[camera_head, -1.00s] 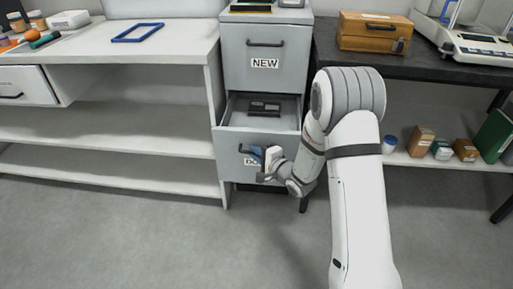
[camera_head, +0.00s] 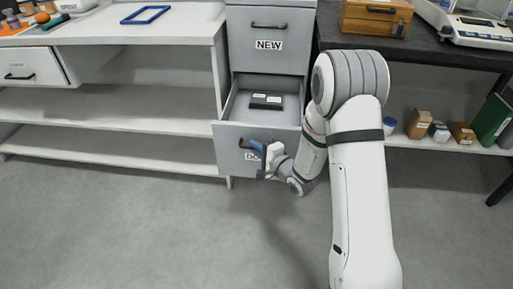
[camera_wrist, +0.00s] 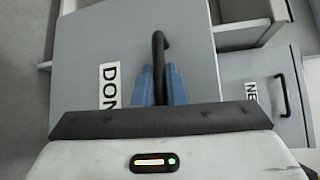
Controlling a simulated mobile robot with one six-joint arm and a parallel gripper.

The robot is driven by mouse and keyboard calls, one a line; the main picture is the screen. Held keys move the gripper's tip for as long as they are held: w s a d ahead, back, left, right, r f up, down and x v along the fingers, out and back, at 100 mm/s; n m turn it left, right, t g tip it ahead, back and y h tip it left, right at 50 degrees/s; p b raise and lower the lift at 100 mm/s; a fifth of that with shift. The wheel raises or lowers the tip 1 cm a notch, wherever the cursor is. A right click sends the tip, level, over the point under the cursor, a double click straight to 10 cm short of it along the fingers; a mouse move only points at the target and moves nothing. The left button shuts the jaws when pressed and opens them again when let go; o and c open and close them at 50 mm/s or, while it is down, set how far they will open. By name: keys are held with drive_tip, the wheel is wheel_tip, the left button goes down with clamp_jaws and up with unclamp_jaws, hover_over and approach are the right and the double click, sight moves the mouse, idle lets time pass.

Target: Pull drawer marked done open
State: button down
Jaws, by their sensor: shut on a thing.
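The lower drawer (camera_head: 232,150) of the grey cabinet stands open, pulled well out from the cabinet. Its label starts "DO"; in the wrist view the label (camera_wrist: 110,86) reads "DON", with the rest hidden by my gripper. My gripper (camera_head: 258,147) is at the front of this drawer, shut on its dark handle. In the wrist view the blue fingers (camera_wrist: 160,86) close around the handle (camera_wrist: 159,50). A dark object with pale labels (camera_head: 266,101) lies inside the drawer towards the back.
The drawer marked NEW (camera_head: 268,45) above is shut. A white table with shelves (camera_head: 140,95) stands to the left. A black table (camera_head: 430,50) with a wooden box (camera_head: 377,17) and a scale (camera_head: 478,27) stands to the right. The floor in front is clear.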

drive_tip(key=c, duration=1.5)
unclamp_jaws()
drive_tip(key=p+v, duration=0.1)
drive_tip(key=v, duration=0.6)
drive_tip(key=shift+s+d+p, duration=0.25)
drive_tip(key=shift+p, duration=0.15)
